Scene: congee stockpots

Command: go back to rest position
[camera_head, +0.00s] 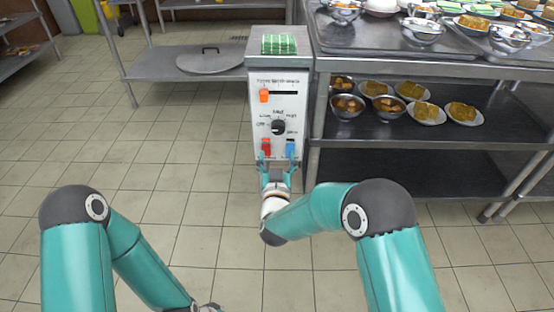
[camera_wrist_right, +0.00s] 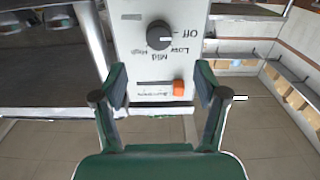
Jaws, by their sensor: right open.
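My right gripper (camera_head: 275,165) is in front of the lower part of a white control panel (camera_head: 259,115). It also shows in the right wrist view (camera_wrist_right: 160,85), with its fingers spread and nothing between them. The panel has a black knob (camera_head: 278,127), an orange slider (camera_head: 264,96) at the left end of its slot, a red switch (camera_head: 266,146) and a blue switch (camera_head: 291,147). The knob (camera_wrist_right: 160,35) and slider (camera_wrist_right: 178,88) appear upside down in the wrist view. My left gripper (camera_head: 208,307) is barely in view at the bottom edge; its fingers are hidden.
A steel table (camera_head: 350,40) with bowls and plates stands to the right. Its dark middle shelf (camera_head: 400,130) holds several more dishes. A low steel shelf (camera_head: 160,65) with a round lid (camera_head: 210,60) is behind left. The tiled floor (camera_head: 120,150) at left is clear.

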